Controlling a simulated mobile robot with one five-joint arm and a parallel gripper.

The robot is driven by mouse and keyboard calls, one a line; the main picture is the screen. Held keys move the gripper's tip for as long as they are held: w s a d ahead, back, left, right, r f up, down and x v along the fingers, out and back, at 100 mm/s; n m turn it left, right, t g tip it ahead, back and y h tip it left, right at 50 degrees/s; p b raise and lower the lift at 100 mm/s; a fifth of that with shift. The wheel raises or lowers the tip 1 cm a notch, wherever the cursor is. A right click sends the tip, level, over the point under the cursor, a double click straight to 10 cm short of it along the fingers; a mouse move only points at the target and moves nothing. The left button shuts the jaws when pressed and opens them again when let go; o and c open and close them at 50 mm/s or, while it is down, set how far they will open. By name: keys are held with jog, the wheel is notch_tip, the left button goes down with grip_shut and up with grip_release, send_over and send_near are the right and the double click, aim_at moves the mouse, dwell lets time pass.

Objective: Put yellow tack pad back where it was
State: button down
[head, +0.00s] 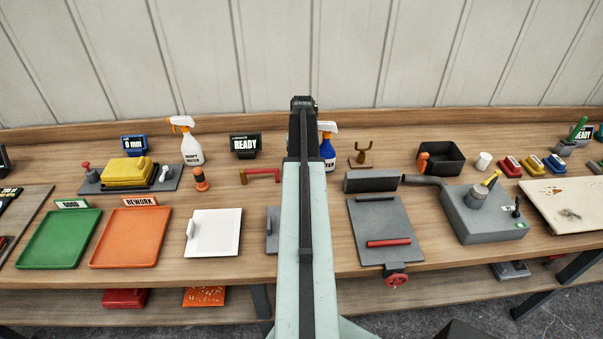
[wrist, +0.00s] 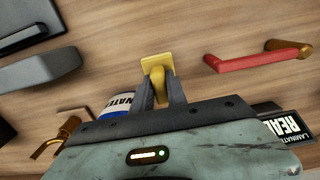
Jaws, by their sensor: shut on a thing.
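The yellow tack pad (wrist: 157,64) is in the wrist view, a flat square plate with a rounded grip. My gripper (wrist: 159,92) is shut on its grip, with a dark finger on each side. Bare wooden bench top shows around the pad. How high the pad is above the bench I cannot tell. In the head view my arm reaches over the bench and hides the pad and the fingertips.
The blue spray bottle (head: 327,150) is close to my arm, with a bronze forked stand (head: 362,154) to its right. A red handle (head: 263,172) lies left of my arm. A black READY sign (head: 245,146) stands behind it.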

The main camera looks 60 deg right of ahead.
jog(key=shift+d+f+b, duration=0.1)
jog(key=shift+f+b, duration=1.9)
jog(key=shift+f, duration=0.05)
jog(key=c, duration=1.3)
grip_release()
jog(key=shift+r, duration=0.1)
notch_tip(320, 180, up, 13)
jog(key=p, duration=1.2)
jog(key=shift+f+p, duration=0.2)
jog(key=shift+p, duration=0.2)
jog(key=shift+f, duration=0.15)
